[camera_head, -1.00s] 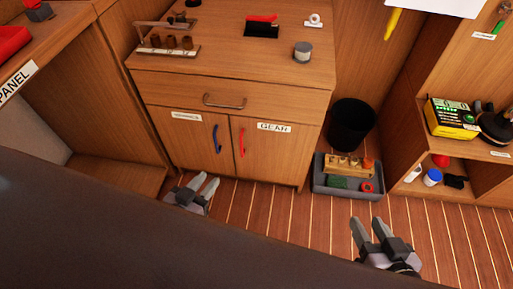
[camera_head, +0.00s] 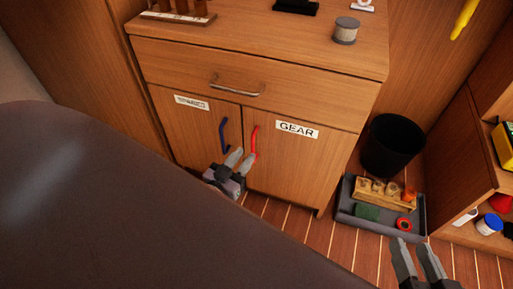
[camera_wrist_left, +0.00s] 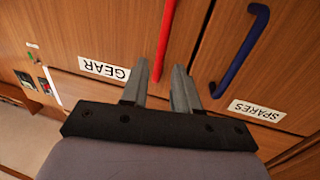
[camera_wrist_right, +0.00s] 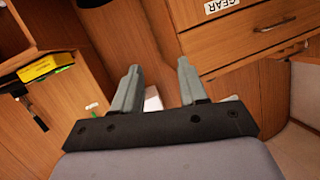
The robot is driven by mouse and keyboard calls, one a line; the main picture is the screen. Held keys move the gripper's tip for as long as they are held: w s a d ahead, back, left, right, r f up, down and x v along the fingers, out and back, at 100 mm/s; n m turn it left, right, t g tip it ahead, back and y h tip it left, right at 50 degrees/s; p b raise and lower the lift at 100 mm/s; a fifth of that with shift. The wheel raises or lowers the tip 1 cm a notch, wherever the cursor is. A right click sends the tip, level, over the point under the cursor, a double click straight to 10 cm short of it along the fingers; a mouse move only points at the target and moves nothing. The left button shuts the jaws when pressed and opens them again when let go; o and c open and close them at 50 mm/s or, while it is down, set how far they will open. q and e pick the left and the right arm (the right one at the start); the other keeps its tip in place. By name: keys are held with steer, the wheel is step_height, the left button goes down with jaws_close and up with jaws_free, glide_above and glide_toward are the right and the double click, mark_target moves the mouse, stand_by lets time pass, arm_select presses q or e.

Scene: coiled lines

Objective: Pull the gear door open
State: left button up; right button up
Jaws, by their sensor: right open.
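The gear door (camera_head: 300,165) is the right door of the wooden cabinet, shut, with a GEAR label (camera_head: 297,129) and a red bar handle (camera_head: 254,141) by its left edge. My left gripper (camera_head: 241,158) is open and empty, close to the lower end of the red handle. In the left wrist view, the red handle (camera_wrist_left: 163,40) runs into the gap between the fingertips (camera_wrist_left: 160,68); I cannot tell if they touch it. My right gripper (camera_head: 416,250) is open and empty at the lower right, away from the cabinet; it also shows in the right wrist view (camera_wrist_right: 158,80).
The other door (camera_head: 190,125) has a blue handle (camera_head: 224,135) just left of the red one and a SPARES label (camera_wrist_left: 256,111). A drawer with a metal handle (camera_head: 237,86) is above. A black bin (camera_head: 392,146) and a grey tray (camera_head: 350,211) stand on the floor to the right.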

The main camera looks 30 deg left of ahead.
mark_target(252, 147)
arm_select(q)
steer(key=w+b, duration=0.1)
steer(key=w, duration=0.3)
steer(key=shift+a, duration=0.1)
steer(key=shift+w+b, duration=0.4)
steer(key=shift+w, duration=0.35)
arm_select(e)
steer(key=shift+s+d+n+t, duration=0.2)
steer(key=shift+d+n+t, duration=0.2)
steer(key=shift+d+t, duration=0.15)
arm_select(q)
jaws_close()
